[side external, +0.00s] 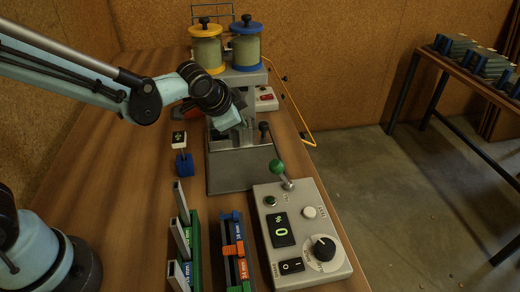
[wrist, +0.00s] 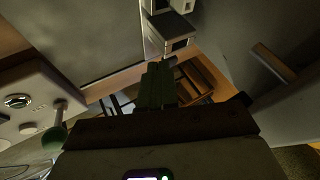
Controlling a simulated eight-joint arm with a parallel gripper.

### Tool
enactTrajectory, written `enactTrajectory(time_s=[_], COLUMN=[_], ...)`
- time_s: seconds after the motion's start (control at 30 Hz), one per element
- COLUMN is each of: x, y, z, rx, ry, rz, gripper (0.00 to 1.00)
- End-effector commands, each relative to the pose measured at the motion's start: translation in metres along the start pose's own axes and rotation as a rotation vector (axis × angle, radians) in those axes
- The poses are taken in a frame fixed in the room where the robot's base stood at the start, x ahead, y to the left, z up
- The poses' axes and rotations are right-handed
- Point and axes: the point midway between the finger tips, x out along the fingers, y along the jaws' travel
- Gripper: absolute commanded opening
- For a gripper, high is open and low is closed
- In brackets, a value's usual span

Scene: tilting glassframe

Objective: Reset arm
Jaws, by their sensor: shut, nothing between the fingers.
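My arm reaches in from the left in the side view, with its wrist bent down over the grey metal machine (side external: 234,172). My gripper (side external: 232,120) is at the top of this machine, and its fingertips are hard to make out there. In the wrist view my gripper (wrist: 156,86) shows its dark green fingers together with nothing held between them.
A control box (side external: 300,235) with a green-knobbed lever (side external: 278,167) and a display reading 0 stands front right. Slide racks (side external: 233,250) stand beside it. Jars with yellow (side external: 206,50) and blue (side external: 246,50) lids stand behind. A small blue stand (side external: 183,163) is left of the machine.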

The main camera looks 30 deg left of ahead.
Motion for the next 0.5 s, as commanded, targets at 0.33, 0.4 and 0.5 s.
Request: enactTrajectory(time_s=[0.33,0.4,0.5], x=[-0.043,-0.048,-0.052], y=[0.003,0.003,0.003], z=[0.0,0.0,0.0], rx=[0.002,0.001,0.001], ry=[0.0,-0.001,-0.001], rz=[0.007,0.007,0.008], gripper=[0.0,0.0,0.0])
